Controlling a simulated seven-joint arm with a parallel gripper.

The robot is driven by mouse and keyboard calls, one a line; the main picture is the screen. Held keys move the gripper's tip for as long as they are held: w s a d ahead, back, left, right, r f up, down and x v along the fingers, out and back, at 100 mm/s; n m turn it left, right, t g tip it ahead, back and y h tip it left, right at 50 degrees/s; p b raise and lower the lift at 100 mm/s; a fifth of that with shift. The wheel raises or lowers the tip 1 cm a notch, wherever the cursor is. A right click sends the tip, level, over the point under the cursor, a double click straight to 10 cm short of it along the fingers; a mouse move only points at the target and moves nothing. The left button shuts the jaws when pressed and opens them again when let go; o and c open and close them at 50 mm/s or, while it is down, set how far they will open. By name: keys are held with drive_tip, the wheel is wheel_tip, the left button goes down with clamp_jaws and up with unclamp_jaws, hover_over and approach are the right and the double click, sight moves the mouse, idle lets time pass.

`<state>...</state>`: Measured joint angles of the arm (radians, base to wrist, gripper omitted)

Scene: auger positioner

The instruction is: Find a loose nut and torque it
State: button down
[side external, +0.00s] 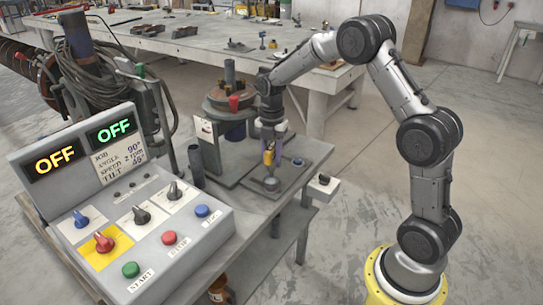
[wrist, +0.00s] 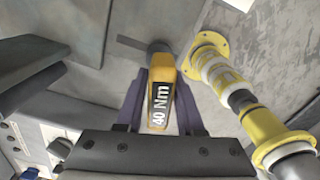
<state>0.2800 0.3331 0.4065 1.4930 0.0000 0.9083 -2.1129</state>
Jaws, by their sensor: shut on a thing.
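My gripper (side external: 268,146) is shut on a yellow tool (wrist: 160,102) marked "40 Nm". The tool sits between the two dark purple fingers in the wrist view, its dark end pointing away from my gripper. In the side view the yellow tool (side external: 268,157) hangs roughly upright above a small round grey piece (side external: 271,183) on a plate. I cannot tell whether the tool touches that piece. No nut can be made out clearly, nor whether any is loose.
A control box (side external: 120,215) with knobs, buttons and two OFF displays stands at the front left. The positioner's round table (side external: 230,103), with a red part on it, stands behind my gripper. A long workbench (side external: 160,40) holds scattered parts. Open floor lies to the right.

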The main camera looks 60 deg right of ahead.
drive_tip(key=shift+f, duration=0.5)
idle(0.3)
drive_tip(key=c, duration=1.1)
unclamp_jaws()
clamp_jaws()
drive_tip(key=shift+f, duration=0.1)
